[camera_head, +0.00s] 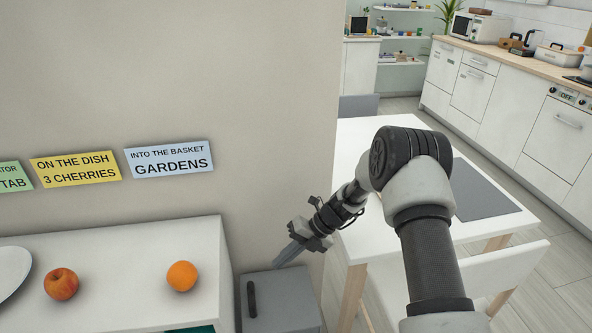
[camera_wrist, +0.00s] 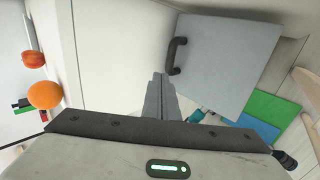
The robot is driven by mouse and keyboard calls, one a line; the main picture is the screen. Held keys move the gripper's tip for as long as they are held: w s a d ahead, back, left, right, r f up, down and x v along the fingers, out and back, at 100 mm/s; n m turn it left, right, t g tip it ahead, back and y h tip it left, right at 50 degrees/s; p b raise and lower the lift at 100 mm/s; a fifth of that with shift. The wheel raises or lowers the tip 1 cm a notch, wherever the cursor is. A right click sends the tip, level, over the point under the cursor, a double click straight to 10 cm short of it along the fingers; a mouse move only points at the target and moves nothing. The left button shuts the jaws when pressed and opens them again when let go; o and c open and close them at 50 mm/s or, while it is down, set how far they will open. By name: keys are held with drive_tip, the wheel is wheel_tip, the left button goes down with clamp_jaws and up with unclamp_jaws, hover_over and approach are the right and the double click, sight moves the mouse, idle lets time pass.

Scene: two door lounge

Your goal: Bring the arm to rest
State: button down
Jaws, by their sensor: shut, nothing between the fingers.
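My gripper (camera_head: 278,262) is shut and empty. In the head view it points down and to the left, above a grey box-like unit (camera_head: 292,308) with a dark handle (camera_head: 252,299). My arm reaches in from the lower right, bent at a dark elbow joint. In the wrist view the closed fingers (camera_wrist: 158,78) extend up the middle, with the grey panel (camera_wrist: 230,62) and its handle (camera_wrist: 177,56) to their right. I cannot tell how far the fingers are from the panel.
A white cabinet top (camera_head: 120,270) at left holds an apple (camera_head: 61,284), an orange (camera_head: 182,276) and part of a plate (camera_head: 12,270). A wall with labels (camera_head: 168,158) stands behind it. A white table (camera_head: 365,140) and chair (camera_head: 510,270) are at right. Kitchen counters (camera_head: 500,110) stand beyond.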

drive_tip(key=s+d+r+n+t+h, duration=0.1)
drive_tip(key=s+d+r+n, duration=0.2)
drive_tip(key=r+n, duration=0.45)
drive_tip(key=s+d+r+n+t+h, duration=0.15)
drive_tip(key=d+r+n, duration=0.25)
drive_tip(key=r, duration=0.6)
drive_tip(key=s+d+r+n+h, duration=0.25)
drive_tip(key=r+n, duration=0.25)
drive_tip(key=r, duration=0.3)
drive_tip(key=s+d+r+n+t+h, duration=0.1)
drive_tip(key=s+d+r+n+t, duration=0.1)
drive_tip(key=s+d+r+n, duration=0.3)
drive_tip(key=s+d+r+n+t+h, duration=0.1)
drive_tip(key=s+d+r+n, duration=0.15)
drive_tip(key=s+n, duration=0.45)
drive_tip(key=s+d+r+n+t+h, duration=0.1)
drive_tip(key=s+d+r+n+t, duration=0.15)
drive_tip(key=s+d+n, duration=0.35)
wheel_tip(320, 180, up, 18)
drive_tip(key=s+a+m+p, duration=0.1)
drive_tip(key=p, duration=1.6)
drive_tip(key=shift+p, duration=0.4)
